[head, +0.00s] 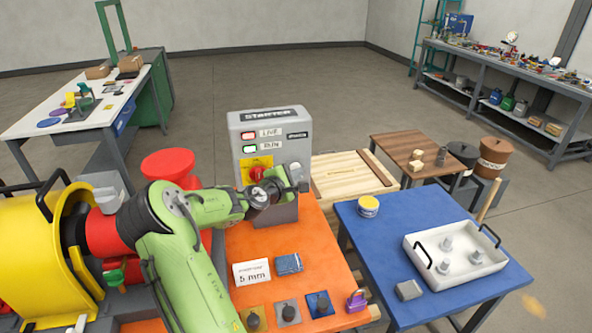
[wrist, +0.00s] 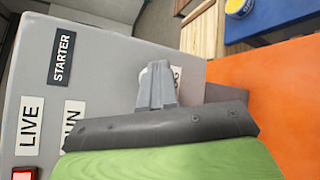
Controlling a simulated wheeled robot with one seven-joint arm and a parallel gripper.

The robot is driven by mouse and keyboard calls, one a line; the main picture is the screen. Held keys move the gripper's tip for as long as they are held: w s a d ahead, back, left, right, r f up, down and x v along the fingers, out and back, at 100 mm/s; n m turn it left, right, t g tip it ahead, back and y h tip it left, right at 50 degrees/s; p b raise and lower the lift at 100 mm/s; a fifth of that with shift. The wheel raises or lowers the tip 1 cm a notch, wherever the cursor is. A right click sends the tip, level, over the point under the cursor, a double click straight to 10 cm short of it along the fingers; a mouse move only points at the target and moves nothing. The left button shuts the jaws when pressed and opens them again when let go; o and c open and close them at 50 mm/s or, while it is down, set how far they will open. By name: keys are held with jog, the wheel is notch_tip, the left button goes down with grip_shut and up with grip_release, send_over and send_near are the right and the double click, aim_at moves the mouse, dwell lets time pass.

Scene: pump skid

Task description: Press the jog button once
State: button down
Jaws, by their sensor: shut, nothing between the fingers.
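The grey starter box (head: 270,125) stands at the back of the orange table, with its label also showing in the wrist view (wrist: 62,57). My gripper (head: 296,172) is at the lower right of the box's front. In the wrist view my gripper (wrist: 156,70) has its fingers together, empty, pointing at the box face. A pale rounded piece (wrist: 144,74), possibly the jog button, shows just beside the fingertips, mostly hidden behind them. A small white label (wrist: 176,73) is partly covered there. I cannot tell whether the fingertips touch the button.
The box also has a red LIVE lamp (head: 248,135), a green RUN lamp (head: 249,150) and a red knob on a yellow plate (head: 257,165), close by my wrist. A 5 mm card (head: 251,272) and a blue block (head: 288,264) lie on the orange table (head: 325,240).

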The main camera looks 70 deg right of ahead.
jog(key=shift+s+a, duration=0.3)
jog(key=shift+a, duration=0.25)
jog(key=shift+s+a+b, duration=0.15)
jog(key=shift+s+a, duration=0.3)
jog(key=shift+a, duration=0.25)
jog(key=shift+s+a+b, duration=0.2)
jog(key=shift+s+a, duration=0.2)
jog(key=shift+a, duration=0.35)
jog(key=shift+s+a+b, duration=0.15)
jog(key=shift+s+a, duration=0.3)
jog(key=shift+a, duration=0.25)
